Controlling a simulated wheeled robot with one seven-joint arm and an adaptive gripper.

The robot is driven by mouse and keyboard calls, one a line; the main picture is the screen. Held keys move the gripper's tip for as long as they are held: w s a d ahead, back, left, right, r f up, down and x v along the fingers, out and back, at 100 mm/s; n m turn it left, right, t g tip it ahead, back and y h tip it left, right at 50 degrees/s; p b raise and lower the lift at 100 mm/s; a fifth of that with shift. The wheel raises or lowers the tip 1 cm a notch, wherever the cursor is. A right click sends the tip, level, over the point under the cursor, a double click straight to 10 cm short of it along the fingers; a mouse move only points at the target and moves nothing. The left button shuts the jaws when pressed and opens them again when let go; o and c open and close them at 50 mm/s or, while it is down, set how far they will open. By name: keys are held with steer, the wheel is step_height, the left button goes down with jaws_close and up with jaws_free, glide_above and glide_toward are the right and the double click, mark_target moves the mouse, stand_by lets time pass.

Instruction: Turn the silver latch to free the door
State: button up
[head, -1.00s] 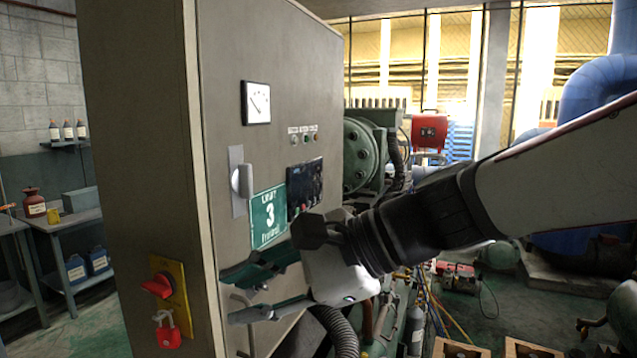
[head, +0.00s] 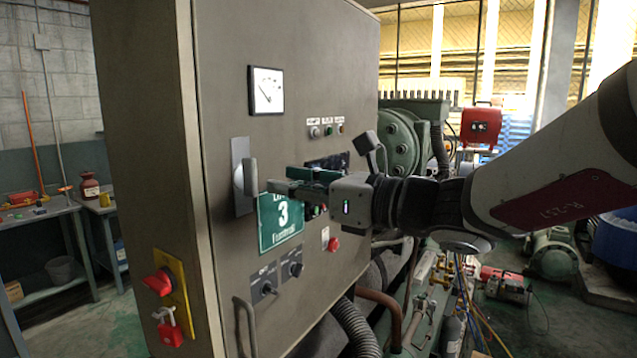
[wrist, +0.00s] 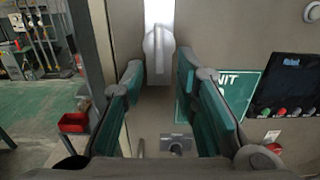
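The silver latch (head: 251,177) is an upright handle on a pale plate (head: 240,200) near the left edge of the grey cabinet door (head: 222,75). In the wrist view the latch (wrist: 158,45) shows beyond my fingertips, roughly in line with the gap between them. My gripper (head: 277,185) is just right of the latch in the head view, in front of the door. In the wrist view my gripper (wrist: 159,72) is open, with two green-padded fingers apart and nothing between them. I see no clear contact with the latch.
The green unit 3 sign (head: 281,222) is just below my gripper. A red rotary switch (head: 158,282) with a red padlock (head: 170,327) is on the cabinet's left side. A door handle (head: 245,325) and knobs stick out lower down. Green machinery stands behind at right.

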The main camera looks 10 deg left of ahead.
mark_target(256, 176)
steer(key=b+x, duration=0.1)
steer(key=x, duration=0.4)
steer(key=shift+w+a+f+b, duration=0.1)
steer(key=shift+a+b, duration=0.3)
jaws_close()
steer(key=shift+d+r+n+b, duration=0.1)
steer(key=shift+r+n+b, duration=0.1)
steer(key=shift+n+b, duration=0.85)
steer(key=shift+r+n+b, duration=0.15)
steer(key=shift+n+b, duration=0.55)
steer(key=shift+n, duration=0.55)
steer(key=shift+n+b, duration=2.3)
steer(key=shift+b, duration=0.35)
steer(key=shift+n+b, duration=1.8)
steer(key=shift+b, duration=0.65)
steer(key=shift+d+n+b, duration=0.1)
steer(key=shift+n+b, duration=2.1)
steer(key=shift+b, duration=0.65)
jaws_free()
steer(key=shift+f, duration=0.1)
